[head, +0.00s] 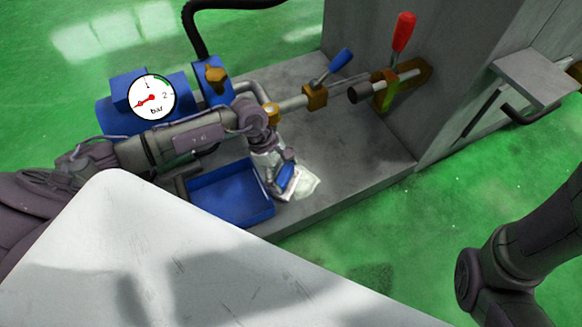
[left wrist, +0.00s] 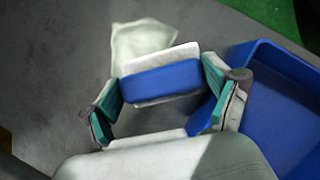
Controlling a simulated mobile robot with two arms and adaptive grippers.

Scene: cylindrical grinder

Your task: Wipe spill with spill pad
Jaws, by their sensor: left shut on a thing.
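My left gripper (head: 277,172) is shut on the spill pad, a blue block with a white face. In the left wrist view the spill pad (left wrist: 160,80) sits between the teal-lined fingers of the left gripper (left wrist: 160,103). The spill (head: 306,184) is a pale whitish patch on the grey machine base, beside the blue tray. In the left wrist view the spill (left wrist: 138,42) lies just beyond the pad, and the pad overlaps its near edge in the picture. I cannot tell whether the pad touches the surface. My right gripper is out of view.
A blue tray (head: 236,208) stands close beside the left gripper; it also shows in the left wrist view (left wrist: 262,58). A pressure gauge (head: 151,98), a blue-handled valve (head: 338,62) and a red-handled valve (head: 403,32) stand behind. The grey base (head: 350,150) is clear to the right.

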